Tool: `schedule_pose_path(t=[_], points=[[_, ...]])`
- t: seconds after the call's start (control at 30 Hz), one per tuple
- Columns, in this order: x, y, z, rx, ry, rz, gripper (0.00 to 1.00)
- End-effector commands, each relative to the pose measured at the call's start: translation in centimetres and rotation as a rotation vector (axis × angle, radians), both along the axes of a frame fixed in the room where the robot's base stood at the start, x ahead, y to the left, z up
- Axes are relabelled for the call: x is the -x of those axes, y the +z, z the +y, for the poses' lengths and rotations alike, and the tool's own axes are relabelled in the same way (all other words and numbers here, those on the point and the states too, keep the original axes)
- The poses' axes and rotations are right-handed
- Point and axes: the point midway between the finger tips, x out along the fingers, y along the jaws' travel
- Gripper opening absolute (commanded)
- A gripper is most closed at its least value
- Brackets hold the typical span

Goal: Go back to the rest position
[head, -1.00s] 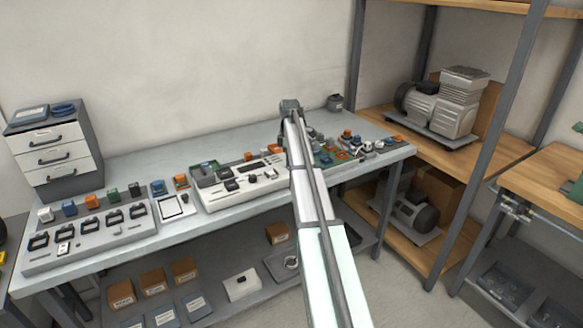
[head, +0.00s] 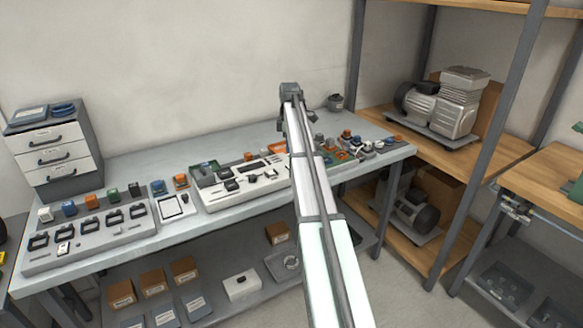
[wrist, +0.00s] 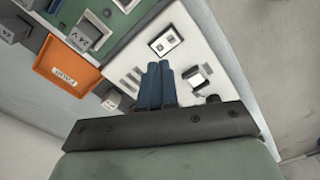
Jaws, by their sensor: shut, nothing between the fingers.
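My arm reaches from the bottom of the head view across the workbench (head: 130,172), with its end above the back of the bench. In the head view the arm hides the fingers. In the wrist view my gripper (wrist: 161,72) shows two blue fingers side by side, shut and empty. Below the fingers is a white panel (wrist: 205,45) with a small framed display and a switch. I cannot tell from the wrist view how high the fingers are above it.
A grey drawer unit (head: 55,145) stands at the bench's left. A grey control panel (head: 90,240) and a white panel (head: 235,185) lie along the bench. An orange tray (wrist: 67,70) is left of the fingers. A shelf with a compressor (head: 440,105) stands at right.

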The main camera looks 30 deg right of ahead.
Motion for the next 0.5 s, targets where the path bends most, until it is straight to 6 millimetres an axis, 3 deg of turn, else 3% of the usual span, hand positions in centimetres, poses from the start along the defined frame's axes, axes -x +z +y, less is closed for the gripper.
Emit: schedule_pose_path(t=[0.5], points=[[0.01,0.98,0.01,0.0,0.0,0.001,0.0]])
